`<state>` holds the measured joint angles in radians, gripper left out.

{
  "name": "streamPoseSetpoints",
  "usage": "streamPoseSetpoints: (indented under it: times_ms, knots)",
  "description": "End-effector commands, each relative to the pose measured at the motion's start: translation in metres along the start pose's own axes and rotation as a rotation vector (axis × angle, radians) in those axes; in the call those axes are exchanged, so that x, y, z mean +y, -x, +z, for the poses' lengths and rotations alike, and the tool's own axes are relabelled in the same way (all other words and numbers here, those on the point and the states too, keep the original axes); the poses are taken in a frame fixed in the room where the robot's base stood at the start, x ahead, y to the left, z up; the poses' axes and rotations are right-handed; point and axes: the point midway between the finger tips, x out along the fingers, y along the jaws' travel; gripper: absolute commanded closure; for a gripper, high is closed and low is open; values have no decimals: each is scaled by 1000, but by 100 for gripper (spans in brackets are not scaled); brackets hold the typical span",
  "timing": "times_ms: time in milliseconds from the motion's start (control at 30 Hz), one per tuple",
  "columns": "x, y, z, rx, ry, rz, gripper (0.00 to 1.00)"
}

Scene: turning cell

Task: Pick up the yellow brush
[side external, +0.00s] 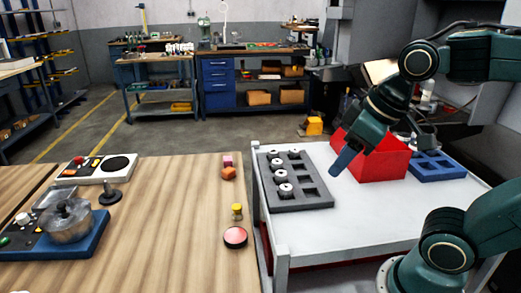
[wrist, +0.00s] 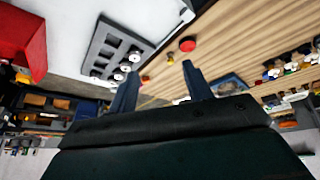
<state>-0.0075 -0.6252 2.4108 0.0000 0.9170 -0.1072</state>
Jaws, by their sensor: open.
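A small yellow object (side external: 236,210), the only likely match for the yellow brush, stands near the right edge of the wooden table (side external: 170,225). It looks like a short knob or cylinder, and bristles cannot be made out. In the wrist view the yellow object (wrist: 170,57) shows small, beyond the gap between the fingertips. My gripper (side external: 342,168) is over the white cart, beside the red bin, well to the right of the yellow object and apart from it. In the wrist view my gripper (wrist: 160,66) is open with nothing between its fingers.
The white cart (side external: 375,222) bears a grey tray (side external: 300,202) with several round parts, a red bin (side external: 385,162) and a blue tray (side external: 438,165). A gap separates cart and table.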

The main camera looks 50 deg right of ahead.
Motion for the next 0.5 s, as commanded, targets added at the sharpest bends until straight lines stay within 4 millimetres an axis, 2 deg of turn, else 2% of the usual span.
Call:
streamPoseSetpoints:
  times_ms: [267,500]
  knots:
    - [2,-15,-48,-87,183,-22,50]
    - [3,-38,-87,-156,344,-51,50]
